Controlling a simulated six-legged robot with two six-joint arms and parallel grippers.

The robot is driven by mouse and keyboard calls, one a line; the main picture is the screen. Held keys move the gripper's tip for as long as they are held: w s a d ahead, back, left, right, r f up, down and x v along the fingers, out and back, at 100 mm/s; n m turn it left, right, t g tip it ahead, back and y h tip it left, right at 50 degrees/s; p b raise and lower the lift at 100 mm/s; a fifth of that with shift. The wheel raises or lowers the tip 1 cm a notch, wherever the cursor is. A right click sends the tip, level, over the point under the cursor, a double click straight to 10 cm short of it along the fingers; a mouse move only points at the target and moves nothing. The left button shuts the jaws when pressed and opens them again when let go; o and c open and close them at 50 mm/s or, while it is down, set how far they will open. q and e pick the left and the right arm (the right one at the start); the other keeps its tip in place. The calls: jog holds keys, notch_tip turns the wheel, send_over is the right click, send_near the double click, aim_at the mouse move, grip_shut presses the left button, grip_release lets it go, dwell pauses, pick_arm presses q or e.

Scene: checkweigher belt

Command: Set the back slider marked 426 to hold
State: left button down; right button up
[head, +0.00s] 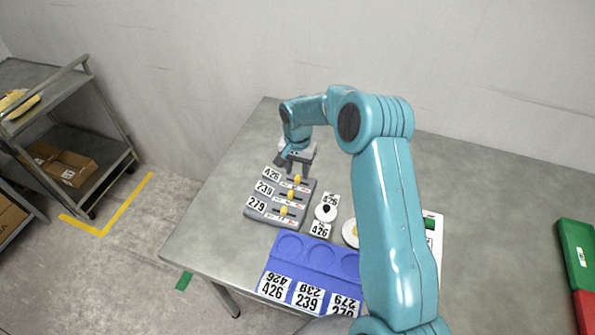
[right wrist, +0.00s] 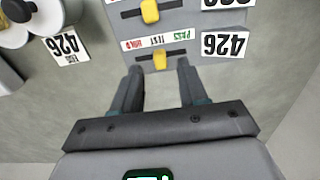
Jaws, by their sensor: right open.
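The slider panel (head: 250,214) lies on the table with three rows, marked 426, 239 and 279 from back to front. The back slider's yellow knob (head: 297,180) also shows in the right wrist view (right wrist: 159,60). It sits near the middle of its slot, by the TEST mark. In that view the red HOLD mark is to its left and the green PASS mark to its right. My right gripper (head: 298,172) is at the panel's back edge. In the right wrist view (right wrist: 159,80) its jaws are apart and empty, just short of the knob. My left gripper is not seen.
White round pieces with 426 labels (head: 330,199) stand right of the panel. A blue tray (head: 313,254) with round recesses lies in front. My right arm hides part of the table's right side. Green (head: 577,246) and red bins stand far right; a cart (head: 70,135) stands left.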

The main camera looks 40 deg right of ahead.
notch_tip(320, 180, down, 2)
jog(key=shift+f, duration=0.55)
jog(key=shift+r, duration=0.1)
jog(key=shift+c, duration=1.2)
grip_shut()
jog(key=shift+s+d, duration=0.1)
jog(key=shift+s, duration=0.05)
jog(key=shift+s+d+f+b, duration=0.1)
jog(key=shift+s+d+b, duration=0.15)
jog(key=shift+s+b, duration=0.2)
jog(key=shift+s+d+f+b, duration=0.1)
jog(key=shift+s+d+b, duration=0.2)
jog(key=shift+s, duration=0.15)
jog(key=shift+r, duration=0.15)
jog(key=shift+o, duration=0.6)
grip_release()
jog(key=shift+s, duration=0.1)
jog(key=shift+o, duration=0.6)
jog(key=shift+s+d, duration=0.1)
jog(key=shift+r, duration=0.15)
notch_tip(320, 180, up, 9)
jog(key=p, duration=0.5)
notch_tip(320, 180, up, 7)
send_over(299, 178)
jog(key=s+d, duration=0.1)
jog(key=s, duration=0.1)
jog(key=shift+d, duration=0.15)
